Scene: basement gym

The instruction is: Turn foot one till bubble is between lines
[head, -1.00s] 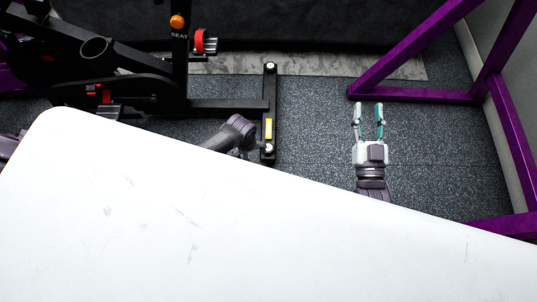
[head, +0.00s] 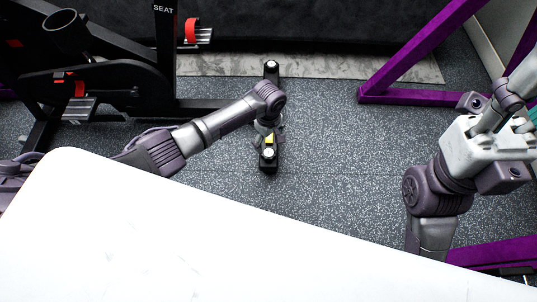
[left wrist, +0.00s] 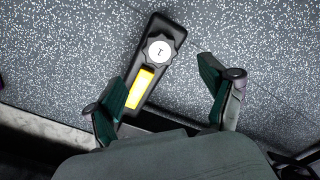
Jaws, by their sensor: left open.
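Foot one (left wrist: 160,50) is a pale round knob marked "1" at the end of the black stabiliser bar (left wrist: 160,22). In the head view foot one (head: 268,153) is at the bar's near end. The yellow level (left wrist: 140,88) lies on the bar beside it; its bubble and lines are too small to make out. My left gripper (head: 268,137) is over this end of the bar. Its fingers (left wrist: 160,95) are open and empty, one on each side of the bar, with foot one past the tips. My right gripper (head: 518,122) is at the right edge, its fingers mostly hidden or cut off.
The exercise bike (head: 115,75) stands at the left, joined to the bar. A second foot (head: 271,64) is at the bar's far end. A white tabletop (head: 150,230) fills the near side. Purple frames (head: 420,95) stand at the right. Speckled floor (head: 340,140) right of the bar is clear.

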